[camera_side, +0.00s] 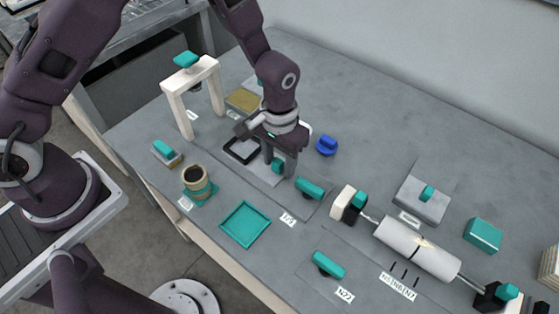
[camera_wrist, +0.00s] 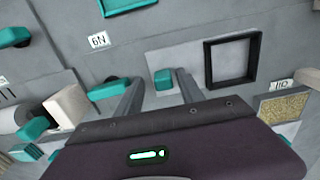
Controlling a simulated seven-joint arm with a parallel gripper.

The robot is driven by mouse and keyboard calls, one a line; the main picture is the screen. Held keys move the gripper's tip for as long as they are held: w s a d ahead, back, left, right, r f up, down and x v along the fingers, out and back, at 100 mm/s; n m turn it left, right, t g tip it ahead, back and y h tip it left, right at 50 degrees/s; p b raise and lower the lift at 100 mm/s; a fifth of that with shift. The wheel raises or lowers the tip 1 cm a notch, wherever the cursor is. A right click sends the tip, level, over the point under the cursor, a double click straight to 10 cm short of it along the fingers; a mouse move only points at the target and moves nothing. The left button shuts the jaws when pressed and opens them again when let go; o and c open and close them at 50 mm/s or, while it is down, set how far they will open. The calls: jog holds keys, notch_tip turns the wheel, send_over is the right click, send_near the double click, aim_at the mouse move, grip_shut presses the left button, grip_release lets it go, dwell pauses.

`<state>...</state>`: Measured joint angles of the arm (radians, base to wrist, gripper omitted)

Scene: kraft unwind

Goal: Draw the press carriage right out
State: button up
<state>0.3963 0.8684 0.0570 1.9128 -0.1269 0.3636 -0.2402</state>
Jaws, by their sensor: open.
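A flat grey plate (camera_side: 262,172) bears a black square frame (camera_side: 241,151) and a small upright teal block (camera_side: 277,166). It may be the press carriage, but no readable label confirms this. In the wrist view the plate (camera_wrist: 192,62) lies below me, with the black frame (camera_wrist: 231,60) on its right and the teal block (camera_wrist: 163,79) on its left. My gripper (camera_side: 283,163) is open and low over the block end of the plate. In the wrist view its fingers (camera_wrist: 161,88) stand either side of the teal block. I cannot tell whether they touch it.
A white arch (camera_side: 192,80) with a teal top stands left of my gripper. A blue knob (camera_side: 327,145) is close on the right. A teal handle (camera_side: 310,188), a teal tray (camera_side: 245,224) and a cup (camera_side: 196,180) lie in front.

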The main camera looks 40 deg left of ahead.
notch_tip(320, 180, up, 7)
jog(key=shift+f, duration=0.15)
jog(key=s+a+r+t+h, duration=0.1)
jog(key=s+a+r, duration=0.25)
jog(key=r, duration=0.55)
jog(key=s+a+r+t, duration=0.2)
jog(key=s+a+r, duration=0.15)
jog(key=r, duration=0.55)
jog(key=s+a+r+t, duration=0.1)
jog(key=s+a+r, duration=0.1)
jog(key=s, duration=0.4)
jog(key=s+a+r+t+y, duration=0.1)
jog(key=s+a+r, duration=0.2)
jog(key=s, duration=0.4)
jog(key=shift+s+a+t, duration=0.2)
jog(key=shift+a+t, duration=0.1)
jog(key=shift+a, duration=0.4)
jog(key=shift+c, duration=0.4)
